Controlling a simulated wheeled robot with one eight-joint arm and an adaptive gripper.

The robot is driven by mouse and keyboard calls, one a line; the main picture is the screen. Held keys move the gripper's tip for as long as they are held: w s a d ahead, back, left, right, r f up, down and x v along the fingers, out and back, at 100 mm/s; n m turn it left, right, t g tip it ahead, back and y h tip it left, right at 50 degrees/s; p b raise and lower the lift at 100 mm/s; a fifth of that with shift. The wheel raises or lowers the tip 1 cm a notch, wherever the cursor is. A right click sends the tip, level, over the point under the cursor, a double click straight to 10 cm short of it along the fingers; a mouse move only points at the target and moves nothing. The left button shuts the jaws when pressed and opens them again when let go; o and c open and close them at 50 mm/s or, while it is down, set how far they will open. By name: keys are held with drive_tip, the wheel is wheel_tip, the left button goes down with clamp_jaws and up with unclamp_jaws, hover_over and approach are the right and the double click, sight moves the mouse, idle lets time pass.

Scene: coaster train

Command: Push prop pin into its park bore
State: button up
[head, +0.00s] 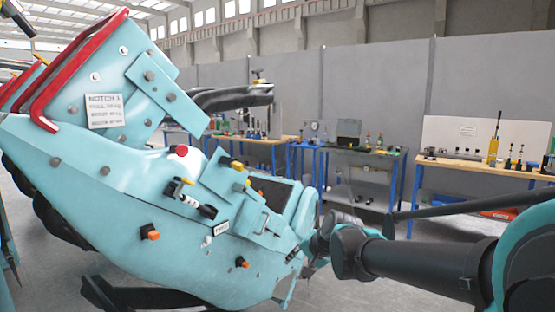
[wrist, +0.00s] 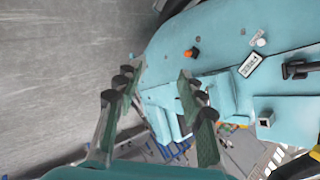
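The coaster car (head: 110,190) is a large teal body at the left of the head view. Orange-headed parts stick out of its side, one at the lower left (head: 150,233) and one lower right (head: 242,262). An orange-headed part (wrist: 191,52) also shows in the wrist view near a white label (wrist: 250,65). I cannot tell which part is the prop pin or where its park bore is. My gripper (head: 314,248) is by the car's right end in the head view. In the wrist view its two fingers (wrist: 160,90) stand apart with nothing held between them.
A raised panel with red edging and a notch sign (head: 104,111) tops the car. Workbenches with tools (head: 480,166) line the back wall. Grey floor (wrist: 60,70) is clear beside the car.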

drive_tip(key=w+a+r+m+t+y, duration=0.1)
drive_tip(key=w+a+r+m, duration=0.25)
drive_tip(key=r, duration=0.55)
drive_tip(key=w+a+r+m+t+y, duration=0.2)
drive_tip(key=w+r+m, duration=0.3)
drive_tip(key=r, duration=0.3)
drive_tip(key=m+t+y, duration=0.1)
drive_tip(key=m+t, duration=0.1)
drive_tip(key=m, duration=0.5)
approach(242, 167)
drive_tip(key=shift+g+y, duration=0.3)
drive_tip(key=x, duration=1)
drive_tip(key=shift+w+d, duration=0.1)
drive_tip(key=shift+w, duration=0.15)
clamp_jaws()
